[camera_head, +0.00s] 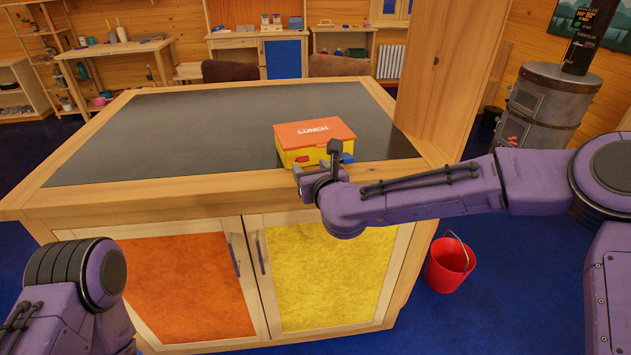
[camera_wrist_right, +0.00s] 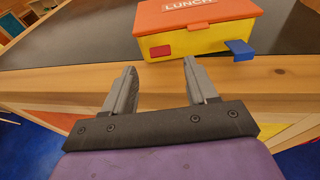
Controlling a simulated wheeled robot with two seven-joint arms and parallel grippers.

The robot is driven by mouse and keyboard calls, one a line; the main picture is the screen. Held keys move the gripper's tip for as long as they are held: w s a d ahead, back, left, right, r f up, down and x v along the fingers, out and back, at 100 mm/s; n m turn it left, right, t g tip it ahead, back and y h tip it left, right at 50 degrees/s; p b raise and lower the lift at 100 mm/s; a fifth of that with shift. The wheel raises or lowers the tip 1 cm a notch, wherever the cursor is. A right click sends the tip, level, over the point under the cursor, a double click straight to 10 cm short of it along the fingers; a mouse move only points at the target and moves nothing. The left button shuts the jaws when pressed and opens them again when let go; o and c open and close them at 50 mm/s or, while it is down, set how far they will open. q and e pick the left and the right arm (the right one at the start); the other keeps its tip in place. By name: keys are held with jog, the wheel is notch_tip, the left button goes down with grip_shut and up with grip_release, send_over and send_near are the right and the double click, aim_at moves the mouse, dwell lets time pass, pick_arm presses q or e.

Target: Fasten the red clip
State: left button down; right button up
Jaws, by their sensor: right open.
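The lunch box (camera_head: 314,142) has a yellow body and a closed orange lid marked LUNCH. It stands near the front edge of the counter top. Its red clip (camera_wrist_right: 161,51) lies on the left of the front wall and looks flat against it in the wrist view. The blue clip (camera_wrist_right: 240,49), on the right of the front wall, sticks outward. My right gripper (camera_wrist_right: 160,68) is open and empty, just in front of the box, its fingers pointing towards the red clip with a gap between. My left arm shows at the lower left, but its gripper is out of view.
The dark counter top (camera_head: 180,130) is bare left of and behind the box. A wooden post (camera_head: 445,80) rises to the right of the box. A red bucket (camera_head: 449,264) stands on the blue floor by the cabinet, and a stove (camera_head: 548,105) is at the right.

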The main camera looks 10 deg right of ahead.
jog(key=b+v, duration=0.1)
jog(key=v, duration=0.4)
jog(key=shift+s, duration=0.15)
